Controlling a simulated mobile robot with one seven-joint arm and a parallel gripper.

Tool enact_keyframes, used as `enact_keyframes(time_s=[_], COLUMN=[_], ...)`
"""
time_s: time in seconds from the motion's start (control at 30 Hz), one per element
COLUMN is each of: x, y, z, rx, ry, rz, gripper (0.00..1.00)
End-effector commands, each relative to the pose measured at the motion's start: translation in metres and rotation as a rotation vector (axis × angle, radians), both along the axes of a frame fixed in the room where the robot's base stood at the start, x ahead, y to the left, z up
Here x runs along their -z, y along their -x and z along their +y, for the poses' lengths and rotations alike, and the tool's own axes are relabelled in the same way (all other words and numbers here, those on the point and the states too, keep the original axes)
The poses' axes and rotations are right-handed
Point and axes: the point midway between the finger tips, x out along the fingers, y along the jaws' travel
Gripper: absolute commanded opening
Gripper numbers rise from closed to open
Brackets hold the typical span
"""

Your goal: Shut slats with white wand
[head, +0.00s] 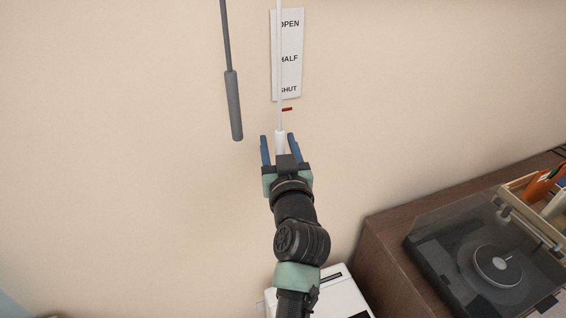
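The white wand (280,70) hangs down in front of the wall, its thicker white handle (280,139) at the bottom. My gripper (279,142) is at the handle, with one blue finger on each side and visible gaps between fingers and handle. It looks open around or just in front of the handle; the depth is hard to tell. A white label (292,54) behind the wand reads OPEN, HALF, SHUT from top to bottom. A small red marker (287,109) sits just below SHUT, beside the wand. The slats are out of view.
A grey wand (234,105) hangs to the left of the white one. At lower right, a brown cabinet (385,262) carries a turntable (490,268) and a wooden crate (527,214). A white boxy object (342,297) is below my arm. The wall at left is clear.

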Motion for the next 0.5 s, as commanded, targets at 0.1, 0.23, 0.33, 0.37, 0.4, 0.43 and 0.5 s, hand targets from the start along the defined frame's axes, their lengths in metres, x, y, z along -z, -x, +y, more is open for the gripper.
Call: enact_keyframes(time_s=[0.1,0.23,0.33,0.37,0.4,0.43,0.5], x=[0.001,0.002,0.003,0.003,0.003,0.003,0.003], y=[0.015,0.038,0.057,0.063,0.070,0.076,0.088], z=[-0.001,-0.004,-0.007,-0.008,-0.009,-0.009,-0.011], rx=[0.000,0.000,0.000,0.001,0.001,0.001,0.001], ry=[0.003,0.003,0.003,0.003,0.003,0.004,0.002], rz=[0.000,0.000,0.002,0.002,0.002,0.003,0.003], gripper=[0.53,0.53,0.53,0.53,0.53,0.53,0.53])
